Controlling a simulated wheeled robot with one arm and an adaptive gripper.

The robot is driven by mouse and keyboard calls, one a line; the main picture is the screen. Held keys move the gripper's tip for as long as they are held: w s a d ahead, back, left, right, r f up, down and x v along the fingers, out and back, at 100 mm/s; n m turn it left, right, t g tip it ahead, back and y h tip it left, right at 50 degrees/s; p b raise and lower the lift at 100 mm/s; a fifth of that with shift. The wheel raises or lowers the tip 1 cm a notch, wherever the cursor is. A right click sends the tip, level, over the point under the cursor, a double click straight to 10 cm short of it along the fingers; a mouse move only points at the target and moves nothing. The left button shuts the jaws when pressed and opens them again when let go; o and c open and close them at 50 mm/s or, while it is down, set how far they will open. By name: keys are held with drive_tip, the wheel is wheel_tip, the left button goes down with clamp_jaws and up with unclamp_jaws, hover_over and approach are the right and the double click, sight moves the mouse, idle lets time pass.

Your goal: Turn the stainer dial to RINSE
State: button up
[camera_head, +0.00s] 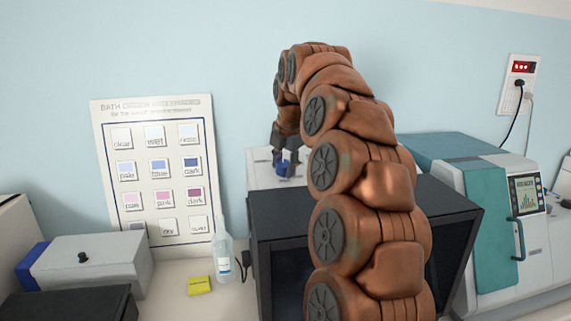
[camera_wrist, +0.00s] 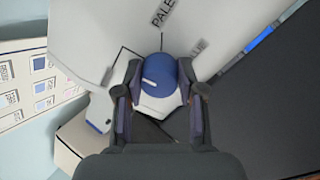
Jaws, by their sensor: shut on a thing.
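The stainer (camera_head: 261,172) is a pale box standing behind the dark box, partly hidden by my arm. A label reading "PALE" and part of another label show on the pale panel (camera_wrist: 215,30) around the dial. The rest of the lettering is hidden or too small to read. My gripper (camera_wrist: 158,85) is shut on the dial, one finger on each side. In the head view, my gripper (camera_head: 287,165) reaches down over the blue dial.
A dark box (camera_head: 262,225) stands in front of the stainer. A colour chart (camera_head: 137,175) leans on the wall at left. A clear bottle (camera_head: 223,255) and a yellow block (camera_head: 199,285) stand on the bench. A teal and white machine (camera_head: 490,215) is at right.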

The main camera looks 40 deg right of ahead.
drive_tip(key=shift+f, duration=0.2)
drive_tip(key=o, duration=1.2)
drive_tip(key=shift+r, duration=0.1)
drive_tip(key=shift+c, duration=0.2)
drive_tip(key=shift+r, duration=0.1)
drive_tip(key=v, duration=0.7)
drive_tip(key=shift+s+r, duration=0.2)
